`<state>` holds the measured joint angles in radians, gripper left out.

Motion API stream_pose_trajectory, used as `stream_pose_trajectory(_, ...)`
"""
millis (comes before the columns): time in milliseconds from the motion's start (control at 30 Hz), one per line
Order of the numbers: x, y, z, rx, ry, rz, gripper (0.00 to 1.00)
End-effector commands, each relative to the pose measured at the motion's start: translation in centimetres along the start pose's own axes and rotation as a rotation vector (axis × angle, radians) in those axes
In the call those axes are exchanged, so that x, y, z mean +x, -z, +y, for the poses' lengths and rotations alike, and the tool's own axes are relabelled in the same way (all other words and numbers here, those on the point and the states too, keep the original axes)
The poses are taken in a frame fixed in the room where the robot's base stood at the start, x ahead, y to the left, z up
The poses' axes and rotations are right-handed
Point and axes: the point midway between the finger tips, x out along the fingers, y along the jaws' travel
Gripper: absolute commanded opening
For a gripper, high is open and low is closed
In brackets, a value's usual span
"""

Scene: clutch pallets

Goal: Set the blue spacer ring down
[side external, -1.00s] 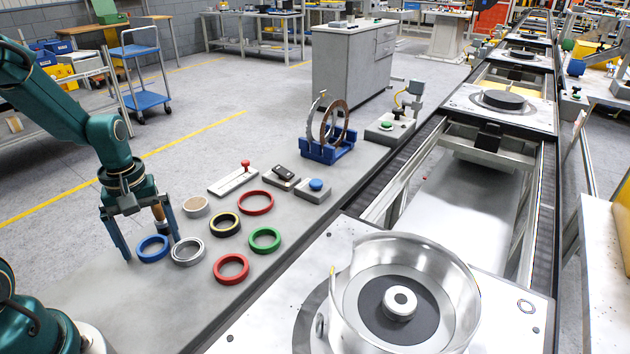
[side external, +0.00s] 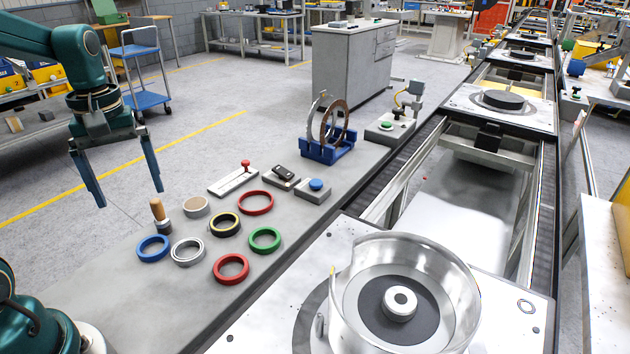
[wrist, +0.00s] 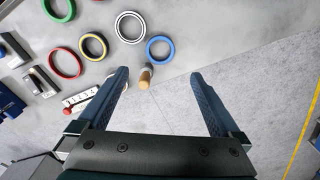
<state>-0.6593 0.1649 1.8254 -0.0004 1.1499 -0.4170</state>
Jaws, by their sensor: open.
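The blue spacer ring (side external: 153,248) lies flat on the grey bench top, near its left edge. It also shows in the wrist view (wrist: 160,48), ahead of and between the finger lines. My gripper (side external: 129,199) is open and empty, raised above the bench to the upper left of the ring and apart from it. In the wrist view the two fingers (wrist: 161,75) are wide apart with nothing held between them.
A wooden-handled tool (side external: 159,213) stands upright behind the blue ring. A silver ring (side external: 188,252), a black-yellow ring (side external: 224,225), red rings (side external: 231,269) and a green ring (side external: 265,240) lie close by. A blue stand (side external: 328,150) sits further back. The bench front is clear.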

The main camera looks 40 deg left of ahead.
Motion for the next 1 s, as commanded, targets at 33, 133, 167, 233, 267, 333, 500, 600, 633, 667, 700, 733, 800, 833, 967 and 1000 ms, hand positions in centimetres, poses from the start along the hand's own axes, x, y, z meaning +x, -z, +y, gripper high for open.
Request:
stream_pose_trajectory(33,-0.3,-0.2,0.2,0.014,-0.003,0.007,1.00)
stream_pose_trajectory(133,-1.1,-1.5,0.8,0.090,-0.018,0.039,1.00)
stream_pose_trajectory(167,-1.4,-2.1,1.1,0.127,-0.025,0.053,1.00)
stream_pose_trajectory(233,-2.2,-4.0,1.9,0.238,-0.048,0.099,1.00)
stream_pose_trajectory(267,-2.6,-5.0,2.2,0.292,-0.061,0.123,1.00)
stream_pose_trajectory(333,-3.2,-7.3,2.7,0.430,-0.091,0.178,1.00)
stream_pose_trajectory(500,-3.8,-12.5,2.9,0.745,-0.171,0.308,1.00)
stream_pose_trajectory(600,-3.7,-14.7,2.6,0.889,-0.213,0.368,1.00)
stream_pose_trajectory(633,-3.7,-15.2,2.5,0.923,-0.223,0.384,1.00)
stream_pose_trajectory(667,-3.6,-15.6,2.5,0.953,-0.233,0.397,1.00)
stream_pose_trajectory(700,-3.5,-16.1,2.3,0.987,-0.243,0.411,1.00)
stream_pose_trajectory(733,-3.5,-16.4,2.3,1.007,-0.249,0.420,1.00)
stream_pose_trajectory(800,-3.4,-16.8,2.2,1.039,-0.260,0.435,1.00)
stream_pose_trajectory(833,-3.4,-16.9,2.1,1.048,-0.263,0.439,1.00)
stream_pose_trajectory(967,-3.3,-17.1,2.1,1.060,-0.265,0.442,1.00)
stream_pose_trajectory(1000,-3.3,-17.0,2.1,1.059,-0.265,0.442,1.00)
